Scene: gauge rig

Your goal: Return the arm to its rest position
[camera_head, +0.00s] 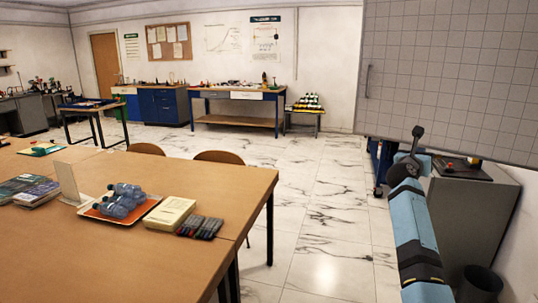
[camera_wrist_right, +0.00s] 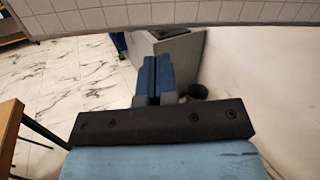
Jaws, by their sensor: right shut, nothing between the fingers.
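My right arm, light blue with dark joints, comes up from the bottom right of the head view. Its black gripper (camera_head: 418,132) is raised in front of the grey cabinet, clear of the table. In the right wrist view the gripper's two dark blue fingers (camera_wrist_right: 154,62) lie together, shut with nothing between them. They point towards the floor area by the grey cabinet. My left arm and left gripper are not in view.
A grey cabinet (camera_head: 475,215) and a black bin (camera_head: 480,284) stand at right. A large gridded panel (camera_head: 450,70) hangs at upper right. The marble floor (camera_head: 325,225) between is clear.

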